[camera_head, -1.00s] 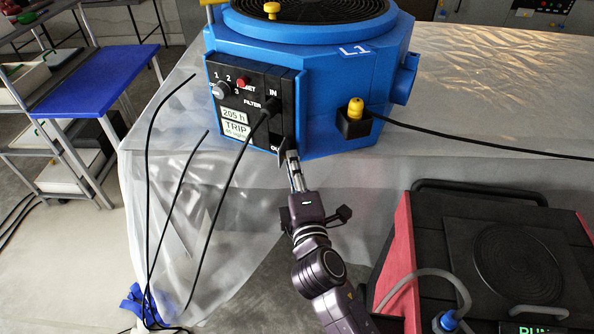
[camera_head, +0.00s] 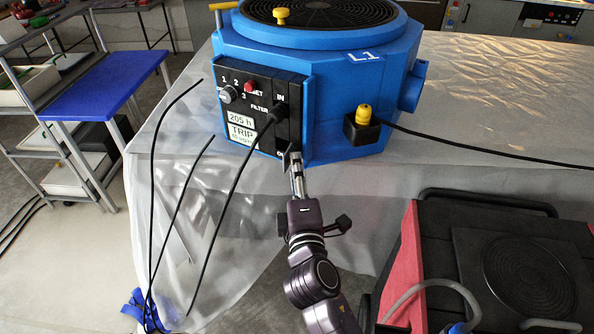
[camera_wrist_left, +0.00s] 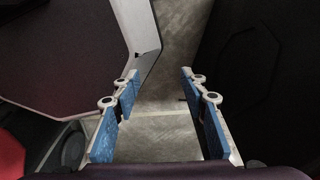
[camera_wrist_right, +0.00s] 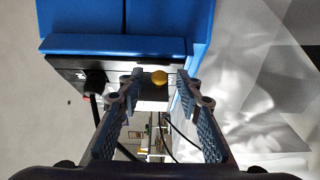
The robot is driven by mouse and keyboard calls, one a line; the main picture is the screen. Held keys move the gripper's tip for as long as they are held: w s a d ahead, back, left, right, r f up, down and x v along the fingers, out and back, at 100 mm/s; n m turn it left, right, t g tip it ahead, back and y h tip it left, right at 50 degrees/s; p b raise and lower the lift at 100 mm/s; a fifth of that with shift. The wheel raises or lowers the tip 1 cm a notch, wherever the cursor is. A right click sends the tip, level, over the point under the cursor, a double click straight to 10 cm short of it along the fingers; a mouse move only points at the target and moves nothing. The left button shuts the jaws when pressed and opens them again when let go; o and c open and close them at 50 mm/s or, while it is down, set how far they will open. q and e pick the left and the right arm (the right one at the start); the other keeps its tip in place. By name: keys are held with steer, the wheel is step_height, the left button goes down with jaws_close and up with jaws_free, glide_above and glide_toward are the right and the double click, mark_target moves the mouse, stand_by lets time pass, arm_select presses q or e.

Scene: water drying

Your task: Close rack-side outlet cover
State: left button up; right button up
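The blue unit marked L1 (camera_head: 385,85) stands on the covered table. Its black front panel (camera_head: 292,97) has a knob, a red button, an IN socket with a black plug, and an outlet label low on the right. My right gripper (camera_head: 293,157) is at that low right corner, overlapping the outlet. A dark flap that may be the outlet cover shows beside the fingertips; its angle is unclear. My left gripper (camera_wrist_left: 160,75) is open and empty.
A yellow plug in a black holder (camera_head: 363,117) sits right of the panel, with a black cable running right. Black cables (camera_head: 226,205) hang before the table. A red and black machine (camera_head: 480,240) stands at lower right, a blue shelf (camera_head: 105,85) at left.

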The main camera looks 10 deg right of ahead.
steer(key=shift+s, duration=0.1)
steer(key=s, duration=0.7)
steer(key=shift+s+a, duration=0.15)
steer(key=shift+s, duration=0.05)
